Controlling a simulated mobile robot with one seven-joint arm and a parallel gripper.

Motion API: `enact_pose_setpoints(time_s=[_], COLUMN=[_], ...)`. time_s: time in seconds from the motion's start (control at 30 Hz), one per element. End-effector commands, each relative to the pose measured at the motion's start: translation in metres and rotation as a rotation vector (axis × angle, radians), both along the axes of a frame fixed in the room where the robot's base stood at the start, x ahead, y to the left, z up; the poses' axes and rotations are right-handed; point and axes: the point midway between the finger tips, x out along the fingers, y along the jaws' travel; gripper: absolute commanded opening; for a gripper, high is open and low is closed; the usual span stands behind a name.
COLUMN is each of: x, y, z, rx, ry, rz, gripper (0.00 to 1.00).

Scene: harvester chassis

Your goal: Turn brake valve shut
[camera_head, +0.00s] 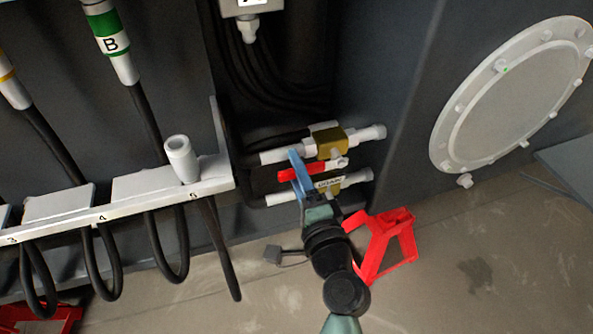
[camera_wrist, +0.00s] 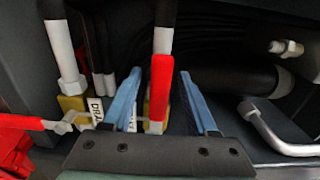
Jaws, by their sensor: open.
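The brake valve's red lever (camera_wrist: 161,85) stands between my two blue fingers in the wrist view, lying along its pipe. Gaps show on both sides of it. Its brass body (camera_head: 328,141) is the upper of two valves in the head view, where the red lever also shows (camera_head: 287,174). My gripper (camera_wrist: 161,78) is open around the lever and not closed on it. In the head view my gripper (camera_head: 296,158) reaches up from below, and one finger crosses in front of the lever. The lever's lower end and pivot are partly hidden by my gripper.
The drain valve (camera_head: 331,184), labelled DRAIN, sits just below; its red handle (camera_wrist: 22,122) points left in the wrist view. A red stand (camera_head: 385,250) is right of my gripper. A hose rack (camera_head: 120,208) is on the left. A bent metal pipe (camera_wrist: 275,138) is right of my fingers.

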Motion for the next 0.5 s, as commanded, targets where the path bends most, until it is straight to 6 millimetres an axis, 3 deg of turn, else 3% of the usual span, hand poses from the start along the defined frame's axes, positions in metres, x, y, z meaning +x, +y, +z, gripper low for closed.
enact_pose_setpoints(time_s=[0.27,0.5], x=[0.0013,0.0010], y=[0.0003,0.0001], z=[0.0002,0.0002], rx=[-0.001,-0.001], ry=[0.000,0.000], rz=[0.000,-0.001], gripper=[0.59,0.16])
